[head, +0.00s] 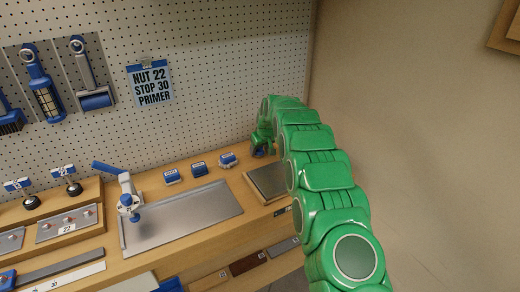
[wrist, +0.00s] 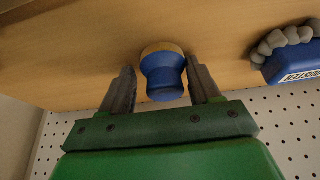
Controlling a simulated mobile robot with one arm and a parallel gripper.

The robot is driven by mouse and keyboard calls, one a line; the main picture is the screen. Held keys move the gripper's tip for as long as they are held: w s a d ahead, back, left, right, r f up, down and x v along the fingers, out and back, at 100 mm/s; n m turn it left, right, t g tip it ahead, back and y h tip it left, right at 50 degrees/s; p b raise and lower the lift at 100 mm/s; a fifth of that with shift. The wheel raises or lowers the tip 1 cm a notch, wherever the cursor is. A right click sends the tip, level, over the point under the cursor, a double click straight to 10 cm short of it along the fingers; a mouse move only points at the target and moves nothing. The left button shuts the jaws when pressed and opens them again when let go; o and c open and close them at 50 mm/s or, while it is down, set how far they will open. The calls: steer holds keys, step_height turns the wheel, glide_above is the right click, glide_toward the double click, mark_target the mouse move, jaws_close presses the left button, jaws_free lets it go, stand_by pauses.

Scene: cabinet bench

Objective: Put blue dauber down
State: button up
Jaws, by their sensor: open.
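The blue dauber (wrist: 163,78) has a waisted blue body and a tan end. In the wrist view it is between the two fingers of my gripper (wrist: 163,88), with a gap on each side. Its tan end is toward the wooden bench top (wrist: 215,30) and appears to rest on it. In the head view my gripper (head: 261,145) is low over the back right of the bench by the pegboard. Only a small bit of blue shows under it there, and the rest of the dauber is hidden.
A dark grey plate (head: 268,183) lies just in front of my gripper. Several small blue-topped items, including one (head: 227,160), stand in a row to the left. A metal tray (head: 195,208) and a blue-handled press (head: 128,200) are farther left. The pegboard (head: 220,70) rises behind.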

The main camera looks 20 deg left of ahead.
steer(key=shift+s+a+f+g, duration=0.15)
steer(key=shift+s+f, duration=0.2)
steer(key=shift+f, duration=0.2)
steer(key=shift+s+a+f+g, duration=0.15)
steer(key=shift+s+f, duration=0.2)
steer(key=shift+f, duration=0.2)
steer(key=shift+r, duration=0.5)
steer(key=v, duration=1.3)
steer(key=shift+w+r, duration=0.2)
steer(key=shift+w, duration=0.2)
